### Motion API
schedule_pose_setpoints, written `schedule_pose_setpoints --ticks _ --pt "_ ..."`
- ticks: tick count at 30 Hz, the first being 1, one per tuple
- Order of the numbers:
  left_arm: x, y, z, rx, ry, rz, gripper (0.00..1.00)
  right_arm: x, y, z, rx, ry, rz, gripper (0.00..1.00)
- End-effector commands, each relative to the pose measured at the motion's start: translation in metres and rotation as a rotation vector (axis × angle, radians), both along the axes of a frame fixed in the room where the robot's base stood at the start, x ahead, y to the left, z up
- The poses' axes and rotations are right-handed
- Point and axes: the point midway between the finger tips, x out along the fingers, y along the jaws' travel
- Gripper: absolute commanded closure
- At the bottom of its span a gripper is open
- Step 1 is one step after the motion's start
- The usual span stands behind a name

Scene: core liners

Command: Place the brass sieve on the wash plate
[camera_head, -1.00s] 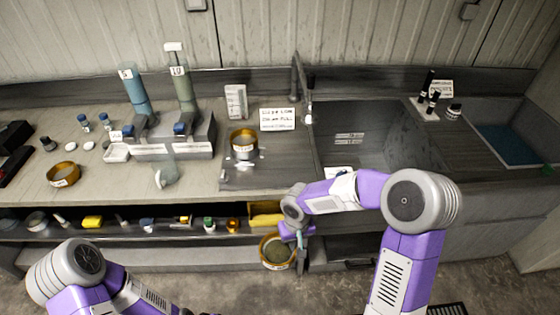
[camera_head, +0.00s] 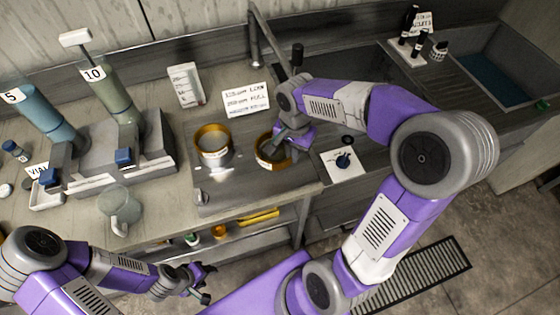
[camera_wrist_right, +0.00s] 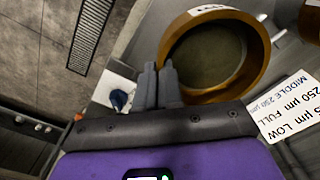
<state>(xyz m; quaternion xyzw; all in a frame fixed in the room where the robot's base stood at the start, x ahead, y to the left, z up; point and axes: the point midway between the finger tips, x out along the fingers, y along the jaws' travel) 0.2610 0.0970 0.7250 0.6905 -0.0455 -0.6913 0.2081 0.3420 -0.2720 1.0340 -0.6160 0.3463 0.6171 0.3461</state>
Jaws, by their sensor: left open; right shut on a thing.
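The brass sieve (camera_head: 263,158), a ring with a dark mesh, is at the wash plate's back right, partly covered by my right gripper (camera_head: 288,155). That gripper is shut on its rim; in the right wrist view the fingers (camera_wrist_right: 160,75) meet the near side of the sieve (camera_wrist_right: 262,72). I cannot tell whether the sieve touches the plate. The grey metal wash plate (camera_head: 240,190) lies on the counter left of the sink. A second brass ring (camera_head: 213,145) stands on it, left of the held sieve. My left gripper (camera_head: 205,283) is open and empty before the counter.
A lettered card (camera_head: 246,100) and a graduated white block (camera_head: 186,85) stand behind the plate. A rack with tubes numbered 5 (camera_head: 38,112) and 10 (camera_head: 110,95) is left. A glass vessel (camera_head: 120,207) stands near the front edge. A white card (camera_head: 343,162) with a blue-black item is right.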

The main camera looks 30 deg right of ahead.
Motion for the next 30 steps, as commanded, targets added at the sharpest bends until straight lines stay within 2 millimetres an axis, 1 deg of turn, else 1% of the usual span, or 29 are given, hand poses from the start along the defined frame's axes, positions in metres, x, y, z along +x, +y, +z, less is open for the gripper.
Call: schedule_pose_setpoints --ticks 1,7,12,15,26,27,29,30 --pt "0.0 0.0 -0.004 0.0 0.001 0.0 0.5 0.0 0.0 -0.011 -0.001 0.003 -0.001 1.0" --pt "0.0 0.0 -0.009 0.0 0.0 0.0 0.5 0.0 0.0 -0.031 0.0 0.001 0.001 1.0" --pt "0.0 0.0 -0.017 0.0 0.0 0.0 0.5 0.0 0.0 -0.061 0.001 0.003 0.003 1.0" --pt "0.0 0.0 -0.019 0.0 0.0 0.0 0.5 0.0 0.0 -0.072 0.0 0.002 0.003 1.0" --pt "0.0 0.0 -0.02 0.0 -0.001 0.0 0.5 0.001 0.0 -0.075 0.0 -0.001 0.004 1.0" --pt "0.0 0.0 -0.02 0.0 -0.001 0.0 0.5 0.0 0.0 -0.075 -0.001 -0.001 0.004 0.89" --pt "0.0 0.0 -0.02 0.0 -0.001 0.0 0.5 0.0 0.0 -0.075 -0.001 -0.001 0.004 0.8" --pt "0.0 0.0 -0.02 0.0 -0.001 0.0 0.5 0.0 0.0 -0.075 -0.001 -0.001 0.004 0.74"
